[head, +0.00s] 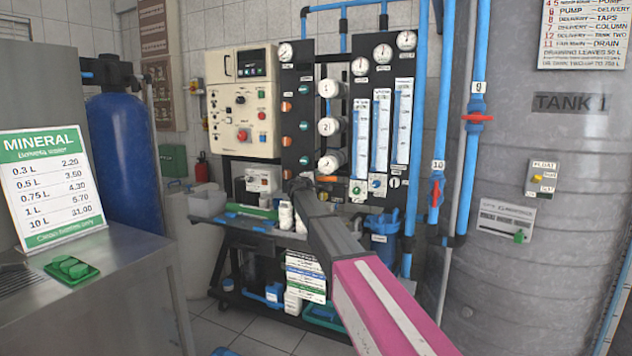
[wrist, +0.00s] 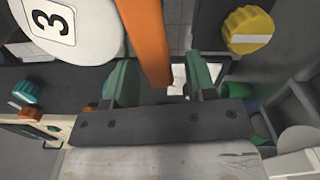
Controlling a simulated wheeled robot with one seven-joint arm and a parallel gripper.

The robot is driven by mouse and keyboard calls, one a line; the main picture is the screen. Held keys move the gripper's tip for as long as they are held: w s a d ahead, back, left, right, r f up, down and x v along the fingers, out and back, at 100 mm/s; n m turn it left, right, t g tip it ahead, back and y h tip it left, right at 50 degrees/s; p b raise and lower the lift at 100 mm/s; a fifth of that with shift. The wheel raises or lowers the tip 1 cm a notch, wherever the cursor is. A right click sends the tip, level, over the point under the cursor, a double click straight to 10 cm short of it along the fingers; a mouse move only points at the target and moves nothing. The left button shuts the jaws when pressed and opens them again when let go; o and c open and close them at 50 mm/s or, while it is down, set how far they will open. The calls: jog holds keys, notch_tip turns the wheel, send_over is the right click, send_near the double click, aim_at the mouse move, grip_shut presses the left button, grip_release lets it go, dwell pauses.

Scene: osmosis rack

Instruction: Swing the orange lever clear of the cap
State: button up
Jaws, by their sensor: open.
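The orange lever (wrist: 147,40) comes down from the top of the wrist view and ends between the two green fingers of my gripper (wrist: 160,78). The fingers are open on either side of it; I cannot tell whether either touches it. The white cap marked 3 (wrist: 60,25) is left of the lever in the wrist view. In the head view cap 3 (head: 331,162) is the lowest of the white caps on the rack, with a small orange bit of the lever (head: 327,179) below it. My arm hides most of my gripper there.
A yellow knob (wrist: 248,30) is right of the lever, and a teal knob (wrist: 27,91) is at the left. The black rack panel (head: 298,110) carries knobs, gauges and flow tubes. A tank (head: 540,170) stands right of my arm, and a metal counter (head: 110,290) is at left.

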jog(key=shift+w+d, duration=0.2)
jog(key=shift+w, duration=0.25)
jog(key=c, duration=0.9)
jog(key=shift+r+m, duration=0.25)
jog(key=shift+m, duration=0.45)
jog(key=o, duration=0.9)
jog(key=shift+f, duration=0.1)
